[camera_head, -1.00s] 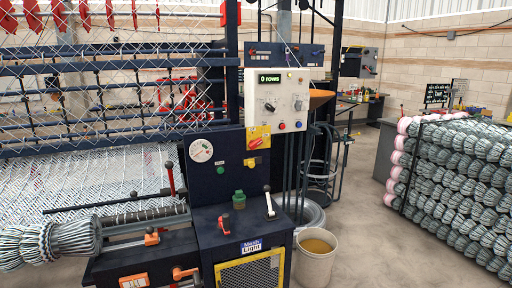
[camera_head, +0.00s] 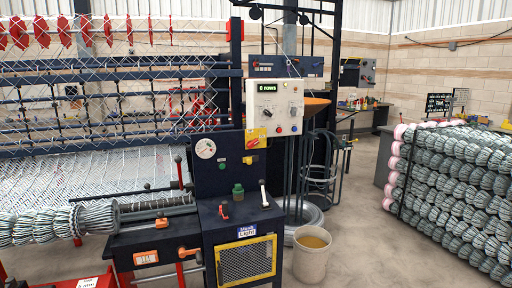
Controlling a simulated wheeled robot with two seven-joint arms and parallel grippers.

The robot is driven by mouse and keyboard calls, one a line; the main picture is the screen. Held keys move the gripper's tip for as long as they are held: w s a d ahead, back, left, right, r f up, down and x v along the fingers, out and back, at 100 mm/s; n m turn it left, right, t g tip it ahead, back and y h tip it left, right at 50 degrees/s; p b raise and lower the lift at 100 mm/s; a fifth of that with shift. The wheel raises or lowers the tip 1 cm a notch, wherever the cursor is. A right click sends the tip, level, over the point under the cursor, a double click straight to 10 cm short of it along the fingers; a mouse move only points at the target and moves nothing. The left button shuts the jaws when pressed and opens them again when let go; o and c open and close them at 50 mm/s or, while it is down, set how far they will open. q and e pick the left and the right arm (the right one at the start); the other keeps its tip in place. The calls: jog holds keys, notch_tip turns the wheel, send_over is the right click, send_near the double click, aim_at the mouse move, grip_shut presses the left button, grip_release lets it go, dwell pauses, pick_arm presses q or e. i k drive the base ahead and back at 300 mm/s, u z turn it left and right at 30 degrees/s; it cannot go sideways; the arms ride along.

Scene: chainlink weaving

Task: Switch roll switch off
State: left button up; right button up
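The machine's light grey control box (camera_head: 280,103) hangs right of centre, with a green-lit rows display (camera_head: 267,87). Below the display are a black knob (camera_head: 267,114), a second knob (camera_head: 293,111) and small coloured buttons. Under the box, a yellow plate carries a red rotary handle (camera_head: 253,143) on the dark panel. A red-handled lever (camera_head: 223,211) and a white-handled lever (camera_head: 264,196) stand on the lower cabinet. I cannot tell which control is the roll switch, and the labels and knob positions are too small to read. Neither of my grippers is in view.
A beige bucket (camera_head: 311,260) stands on the floor right of the cabinet (camera_head: 211,233). A rolled mesh bundle (camera_head: 98,217) lies at lower left. Stacked mesh rolls (camera_head: 455,185) fill the right side. Open floor lies between the bucket and the stack.

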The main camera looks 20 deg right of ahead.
aim_at(251, 144)
jog(key=u, duration=0.25)
jog(key=i, duration=1.05)
jog(key=z, duration=0.15)
